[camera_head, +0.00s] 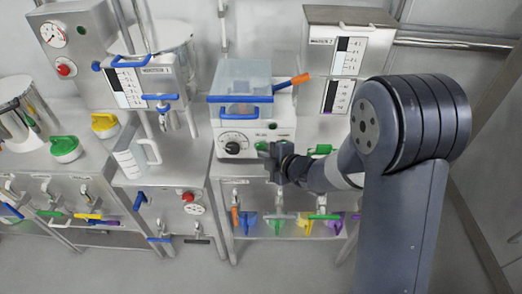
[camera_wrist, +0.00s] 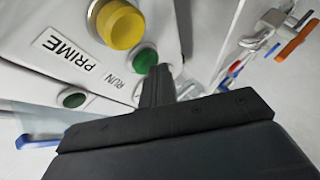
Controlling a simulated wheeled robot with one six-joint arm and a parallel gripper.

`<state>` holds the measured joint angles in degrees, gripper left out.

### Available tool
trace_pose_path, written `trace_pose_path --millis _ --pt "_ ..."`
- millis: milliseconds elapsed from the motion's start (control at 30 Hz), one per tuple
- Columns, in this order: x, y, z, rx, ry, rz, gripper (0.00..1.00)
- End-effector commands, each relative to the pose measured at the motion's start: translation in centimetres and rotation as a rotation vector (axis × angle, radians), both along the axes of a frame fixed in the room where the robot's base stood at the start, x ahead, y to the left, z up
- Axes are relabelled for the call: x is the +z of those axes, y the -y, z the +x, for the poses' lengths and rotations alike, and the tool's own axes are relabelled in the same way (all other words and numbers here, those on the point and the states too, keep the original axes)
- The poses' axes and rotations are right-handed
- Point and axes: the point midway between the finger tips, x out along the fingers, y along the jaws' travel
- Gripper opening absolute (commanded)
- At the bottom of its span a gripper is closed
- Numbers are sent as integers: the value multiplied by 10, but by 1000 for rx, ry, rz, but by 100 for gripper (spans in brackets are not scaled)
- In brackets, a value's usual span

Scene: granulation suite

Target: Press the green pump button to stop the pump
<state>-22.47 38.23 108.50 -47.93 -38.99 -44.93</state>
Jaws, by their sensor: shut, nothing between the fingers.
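Another green button (camera_wrist: 73,98) lies at lower left. My gripper (camera_wrist: 158,78) is shut and empty, its tip at the lower edge of the green button by RUN; I cannot tell if they touch. In the head view my gripper (camera_head: 268,152) is at the front of a white machine (camera_head: 250,130) with a black dial, partly covering its front. Green parts (camera_head: 322,149) show near it.
Coloured scoops (camera_head: 275,222) hang below the bench front. A white jug (camera_head: 130,158) and a green-lidded container (camera_head: 66,148) stand to the left. Open floor shows at lower right.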

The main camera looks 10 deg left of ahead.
Motion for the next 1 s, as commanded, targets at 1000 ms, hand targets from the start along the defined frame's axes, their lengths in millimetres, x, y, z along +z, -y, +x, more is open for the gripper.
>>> trace_pose_path --millis 1000 --pt "2 -2 11 -5 4 4 0"
